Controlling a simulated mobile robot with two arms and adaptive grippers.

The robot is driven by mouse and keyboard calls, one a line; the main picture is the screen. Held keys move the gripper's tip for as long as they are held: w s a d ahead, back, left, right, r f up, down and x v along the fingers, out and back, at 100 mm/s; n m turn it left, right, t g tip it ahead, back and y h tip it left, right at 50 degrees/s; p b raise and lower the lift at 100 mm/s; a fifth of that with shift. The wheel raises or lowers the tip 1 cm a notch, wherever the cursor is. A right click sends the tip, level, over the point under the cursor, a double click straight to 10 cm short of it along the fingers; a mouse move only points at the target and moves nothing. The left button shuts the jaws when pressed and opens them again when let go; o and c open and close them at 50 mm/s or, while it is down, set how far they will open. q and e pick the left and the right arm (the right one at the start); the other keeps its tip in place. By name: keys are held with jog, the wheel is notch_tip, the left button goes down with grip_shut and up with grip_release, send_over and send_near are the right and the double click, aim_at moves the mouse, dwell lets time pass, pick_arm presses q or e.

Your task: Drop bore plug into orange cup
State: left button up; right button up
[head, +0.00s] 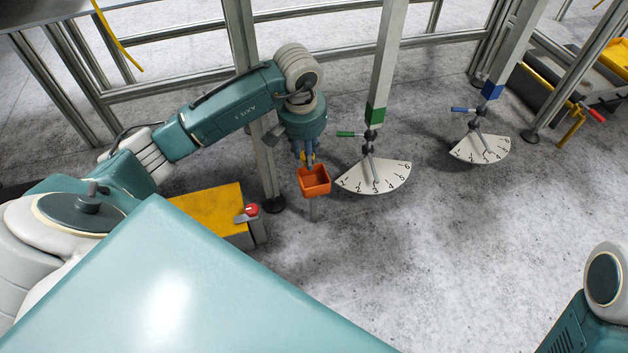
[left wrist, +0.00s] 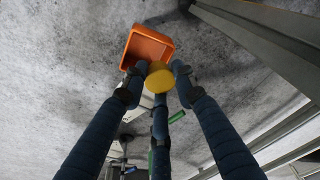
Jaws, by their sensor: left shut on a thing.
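The orange cup (head: 314,181) is a square open-topped cup on a thin post, right of the yellow-topped box in the head view. It also shows near the top of the left wrist view (left wrist: 150,46). My left gripper (head: 308,158) points down just above and behind the cup's far rim. In the left wrist view its dark fingers (left wrist: 158,78) are shut on a yellow round piece, the bore plug (left wrist: 159,77), which overlaps the cup's near edge in that picture. I cannot tell whether the plug is directly over the opening. My right gripper is not in view.
A yellow-topped box (head: 213,211) with a red-knobbed lever (head: 250,212) stands left of the cup. A numbered dial (head: 375,177) with a green handle is close right, a second dial (head: 480,148) with a blue handle farther right. Open floor (head: 440,260) lies in front.

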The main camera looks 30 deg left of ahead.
pick_arm(q)
jog(key=o, duration=1)
jog(key=shift+r, duration=0.1)
jog(key=r, duration=0.4)
jog(key=s+r, duration=0.1)
jog(key=r, duration=0.6)
jog(key=shift+s+d+r, duration=0.25)
jog(key=shift+s+r, duration=0.1)
jog(key=shift+r, duration=0.05)
